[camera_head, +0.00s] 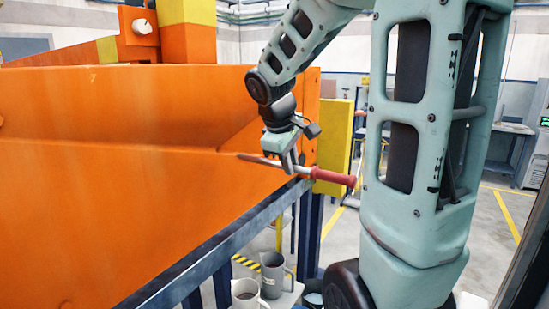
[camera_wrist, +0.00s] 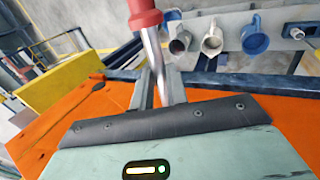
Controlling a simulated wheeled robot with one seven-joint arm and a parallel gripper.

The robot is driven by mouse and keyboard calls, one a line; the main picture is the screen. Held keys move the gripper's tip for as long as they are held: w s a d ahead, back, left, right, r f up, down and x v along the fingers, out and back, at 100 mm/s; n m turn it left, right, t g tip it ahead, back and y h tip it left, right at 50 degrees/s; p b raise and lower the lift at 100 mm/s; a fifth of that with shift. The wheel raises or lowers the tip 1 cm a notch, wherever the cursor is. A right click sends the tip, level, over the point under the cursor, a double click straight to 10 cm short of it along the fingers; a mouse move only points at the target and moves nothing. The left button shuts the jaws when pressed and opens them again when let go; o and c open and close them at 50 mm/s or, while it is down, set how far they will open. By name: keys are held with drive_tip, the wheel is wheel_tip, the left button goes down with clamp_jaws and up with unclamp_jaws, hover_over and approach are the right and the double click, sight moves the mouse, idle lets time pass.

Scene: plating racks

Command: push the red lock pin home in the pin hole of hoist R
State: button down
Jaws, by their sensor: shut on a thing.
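The red lock pin has a red handle (camera_head: 333,177) pointing right and a metal shank (camera_head: 262,161) pointing left in the head view. My gripper (camera_head: 290,165) is shut on the shank near the handle and holds the pin roughly level in front of the orange panel (camera_head: 110,150). In the wrist view the fingers (camera_wrist: 158,88) close around the shank (camera_wrist: 153,50), with the red handle (camera_wrist: 145,14) at the top. The shank's tip is hidden there. I cannot make out the pin hole of hoist R for certain.
A blue-grey rail (camera_head: 225,245) runs below the panel. A yellow block (camera_head: 335,143) stands beyond the panel's right end. The wrist view shows several jugs, one blue (camera_wrist: 256,42). Open floor lies at the right.

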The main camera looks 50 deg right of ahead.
drive_tip(key=shift+w+r, duration=0.1)
drive_tip(key=shift+r, duration=0.05)
drive_tip(key=shift+w+a+r, duration=0.1)
drive_tip(key=shift+w+a, duration=0.05)
drive_tip(key=shift+w, duration=1.3)
drive_tip(key=shift+w+a, duration=0.15)
drive_tip(key=shift+w, duration=1.25)
drive_tip(key=w+p, duration=0.2)
drive_tip(key=w, duration=0.9)
drive_tip(key=shift+a, duration=0.45)
idle(3.4)
